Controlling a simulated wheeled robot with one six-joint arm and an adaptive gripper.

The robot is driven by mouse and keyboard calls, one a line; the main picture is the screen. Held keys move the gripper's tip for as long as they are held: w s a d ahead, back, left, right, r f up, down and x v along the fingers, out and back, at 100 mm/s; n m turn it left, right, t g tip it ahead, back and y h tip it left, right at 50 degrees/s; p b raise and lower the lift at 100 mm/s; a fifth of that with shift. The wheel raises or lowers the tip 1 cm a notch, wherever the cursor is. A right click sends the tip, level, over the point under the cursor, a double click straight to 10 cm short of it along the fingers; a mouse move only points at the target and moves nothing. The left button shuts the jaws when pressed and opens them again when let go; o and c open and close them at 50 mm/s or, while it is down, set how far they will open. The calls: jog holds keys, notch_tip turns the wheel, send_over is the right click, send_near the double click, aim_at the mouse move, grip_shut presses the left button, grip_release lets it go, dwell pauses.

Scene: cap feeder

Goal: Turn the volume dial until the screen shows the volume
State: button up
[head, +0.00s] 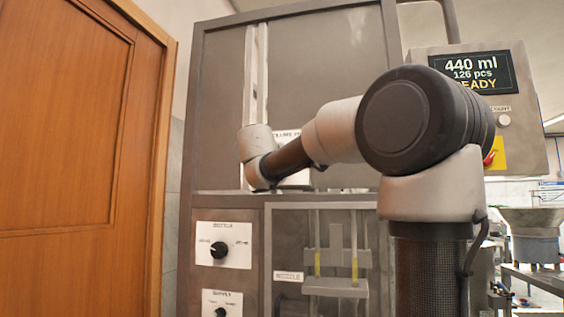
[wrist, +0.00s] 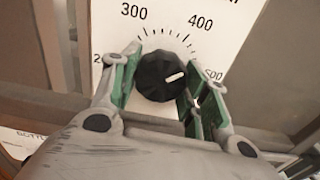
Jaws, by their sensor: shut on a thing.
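The volume dial (wrist: 158,80) is a black ribbed knob on a white scale plate (wrist: 172,18) in the wrist view. Its white mark points right and slightly up, between 400 and 500. My gripper (wrist: 163,76) is shut on the dial, with one green-padded finger on each side. In the head view, my arm hides the dial and the gripper tips; only part of the white plate (head: 290,136) shows. The screen (head: 472,72) at the upper right reads "440 ml", "126 pcs" and a partly covered "READY".
Below are two smaller black knobs, an upper one (head: 219,250) and a lower one (head: 220,313), on white plates. A glazed bay (head: 290,240) lies right of them. A wooden door (head: 70,150) stands at the left. A red switch on a yellow plate (head: 497,154) is below the screen.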

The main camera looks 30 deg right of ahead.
jog(key=shift+m, duration=2.8)
jog(key=o, duration=1)
jog(key=v, duration=1.2)
jog(key=shift+m, duration=0.3)
